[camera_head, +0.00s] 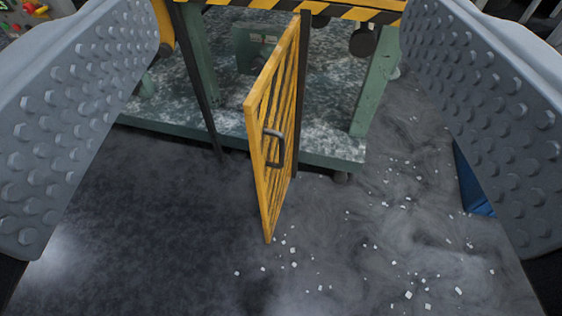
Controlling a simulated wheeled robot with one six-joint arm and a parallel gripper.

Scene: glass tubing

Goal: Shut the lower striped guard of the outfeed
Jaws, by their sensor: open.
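The lower guard (271,130) is a yellow barred door standing open in the middle of the view. It swings out from a dark post at its right rear and points toward me, seen nearly edge-on. A dark grey handle (274,148) sits on its near part. The outfeed machine (345,152) behind it has a green frame, with its opening uncovered left of the post. My gripper (285,150) is open, its two grey studded fingers at the left and right edges of the view. Nothing is between the fingers' pads in contact; the guard shows beyond them, apart from both.
A black-and-yellow striped beam (335,10) crosses above the guard. A thin dark post (203,90) stands left of it. White fragments lie on the dark floor (130,220), mostly at right. A blue object (470,185) is partly hidden by the right finger. The floor at left is clear.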

